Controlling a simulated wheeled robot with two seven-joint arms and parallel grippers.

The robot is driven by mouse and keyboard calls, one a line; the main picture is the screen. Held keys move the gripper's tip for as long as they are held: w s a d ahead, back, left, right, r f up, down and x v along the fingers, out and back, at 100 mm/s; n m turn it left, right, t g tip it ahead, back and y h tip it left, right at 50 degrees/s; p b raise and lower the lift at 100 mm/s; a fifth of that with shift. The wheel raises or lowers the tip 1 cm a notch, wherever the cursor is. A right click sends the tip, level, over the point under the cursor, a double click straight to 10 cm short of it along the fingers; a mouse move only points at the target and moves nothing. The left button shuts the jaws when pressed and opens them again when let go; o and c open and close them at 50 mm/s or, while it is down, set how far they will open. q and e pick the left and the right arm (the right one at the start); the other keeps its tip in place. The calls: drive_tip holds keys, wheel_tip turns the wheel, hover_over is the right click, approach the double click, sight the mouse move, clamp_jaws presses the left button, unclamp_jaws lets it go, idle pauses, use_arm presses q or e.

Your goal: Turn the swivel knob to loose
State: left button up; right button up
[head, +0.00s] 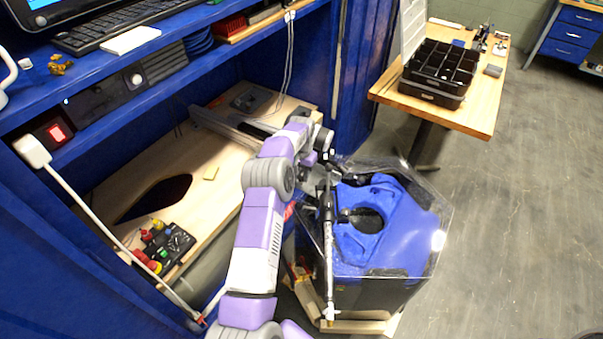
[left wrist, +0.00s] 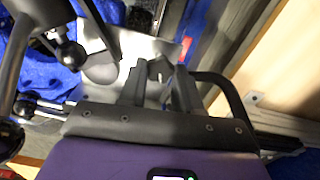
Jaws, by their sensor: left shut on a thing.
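My left gripper (head: 322,175) is at the upper left edge of the clear-lidded tank (head: 440,258), beside the top of a metal rod. In the left wrist view, the two dark fingers of my left gripper (left wrist: 160,82) are closed around a small grey knob (left wrist: 158,68), which I take to be the swivel knob. The fingers partly hide it, so its exact turn cannot be read. In the head view the wrist and fingers cover the knob. My right gripper is in neither view.
The tank holds a blue moulded part (head: 400,225) with a round opening. A metal rod (head: 328,255) runs down its left side. A blue workbench (head: 75,255) with a wooden shelf stands left. A wooden table (head: 483,115) with a black organizer (head: 437,92) stands behind. The floor at right is clear.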

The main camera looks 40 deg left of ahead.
sight(302, 177)
use_arm(q)
drive_tip(key=shift+n, duration=1.1)
drive_tip(key=o, duration=1.1)
drive_tip(key=shift+c, duration=0.2)
wheel_tip(302, 177, up, 8)
drive_tip(key=shift+f+p, duration=0.25)
drive_tip(key=shift+p, duration=0.3)
